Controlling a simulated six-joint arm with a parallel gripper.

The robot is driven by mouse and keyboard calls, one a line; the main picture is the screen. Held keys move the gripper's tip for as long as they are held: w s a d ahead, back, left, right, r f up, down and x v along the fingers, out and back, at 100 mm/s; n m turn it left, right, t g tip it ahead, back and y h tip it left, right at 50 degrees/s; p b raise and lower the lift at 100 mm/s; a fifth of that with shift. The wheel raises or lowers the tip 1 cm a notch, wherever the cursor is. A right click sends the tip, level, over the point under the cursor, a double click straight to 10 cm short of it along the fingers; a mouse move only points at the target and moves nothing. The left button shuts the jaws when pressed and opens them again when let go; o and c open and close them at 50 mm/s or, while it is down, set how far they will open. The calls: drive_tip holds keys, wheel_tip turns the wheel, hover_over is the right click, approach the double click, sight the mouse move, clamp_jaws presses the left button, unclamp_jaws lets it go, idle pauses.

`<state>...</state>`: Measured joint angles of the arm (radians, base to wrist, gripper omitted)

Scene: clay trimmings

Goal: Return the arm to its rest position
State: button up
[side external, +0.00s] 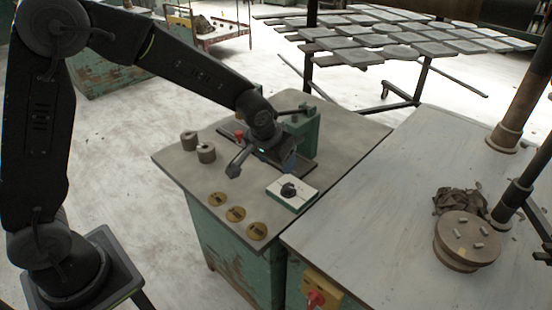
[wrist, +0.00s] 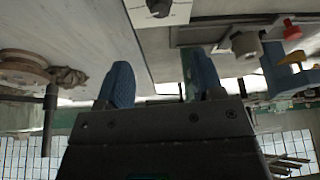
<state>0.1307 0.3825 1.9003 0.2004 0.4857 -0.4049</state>
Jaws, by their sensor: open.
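My gripper (wrist: 162,82) shows in the wrist view with its two blue fingers well apart and nothing between them. In the side external view my arm reaches from the left, and its end hangs over the small grey-topped table (side external: 178,157). It is near the white box with a black knob (side external: 296,199) and the green block-shaped device (side external: 302,134). The fingers are partly hidden there by the wrist, and I cannot tell their exact height above the table. The white box also shows at the top of the wrist view (wrist: 178,14).
A tile rack (side external: 400,35) stands behind.

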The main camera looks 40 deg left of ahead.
drive_tip(key=s+a+r+t, duration=0.1)
drive_tip(key=s+a+r, duration=0.3)
drive_tip(key=s+r, duration=1.05)
drive_tip(key=s+m, duration=0.1)
drive_tip(key=s, duration=0.9)
drive_tip(key=shift+s+a+f+h, duration=0.15)
drive_tip(key=shift+s+f+h, duration=0.15)
drive_tip(key=shift+s, duration=0.1)
